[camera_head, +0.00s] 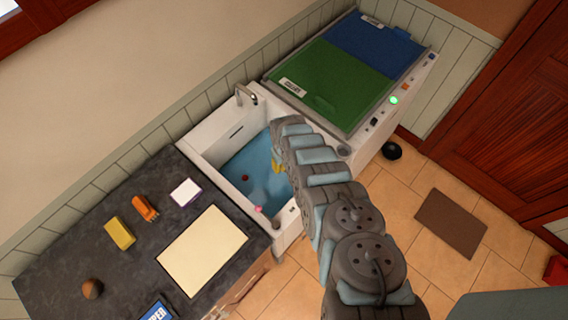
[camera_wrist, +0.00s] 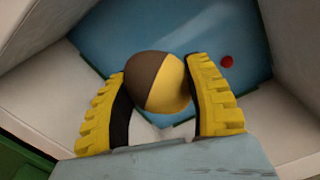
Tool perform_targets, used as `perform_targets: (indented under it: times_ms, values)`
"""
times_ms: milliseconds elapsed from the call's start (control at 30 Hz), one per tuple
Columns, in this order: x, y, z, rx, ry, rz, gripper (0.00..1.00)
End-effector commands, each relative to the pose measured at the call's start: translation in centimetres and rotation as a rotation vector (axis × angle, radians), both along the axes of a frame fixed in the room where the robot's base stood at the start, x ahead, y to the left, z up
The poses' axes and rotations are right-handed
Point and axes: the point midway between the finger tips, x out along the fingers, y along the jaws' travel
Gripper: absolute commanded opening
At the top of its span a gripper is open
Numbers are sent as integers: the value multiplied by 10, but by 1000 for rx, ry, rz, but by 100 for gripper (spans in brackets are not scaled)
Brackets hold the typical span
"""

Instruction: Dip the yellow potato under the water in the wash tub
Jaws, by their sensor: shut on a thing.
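The yellow potato (camera_wrist: 160,82) is round, part yellow and part brown, and sits between the two yellow fingers of my gripper (camera_wrist: 160,98) in the wrist view. My gripper is shut on it. In the head view, a bit of my yellow gripper (camera_head: 277,163) shows over the wash tub (camera_head: 203,137), and my arm hides the potato. Blue water (camera_head: 262,188) fills the tub's lower part. In the wrist view the potato appears above the water (camera_wrist: 120,40), but its exact height is hard to tell.
A small red thing (camera_head: 245,178) is in the water. A faucet (camera_head: 246,94) stands at the tub's back wall. A dark counter (camera_head: 70,236) adjoins, with a brown ball (camera_head: 92,288), yellow block (camera_head: 119,232) and cream board (camera_head: 203,250). A green-and-blue-topped unit (camera_head: 335,85) stands opposite.

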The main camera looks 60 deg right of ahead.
Motion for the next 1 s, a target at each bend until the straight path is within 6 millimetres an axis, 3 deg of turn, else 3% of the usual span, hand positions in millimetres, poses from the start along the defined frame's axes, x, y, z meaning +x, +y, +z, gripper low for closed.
perform_targets:
  times_ms: [33, 1000]
  values:
    - [0, 0, -10, -1, -1, -1, 12]
    - [0, -1, -99, -3, -1, 0, 12]
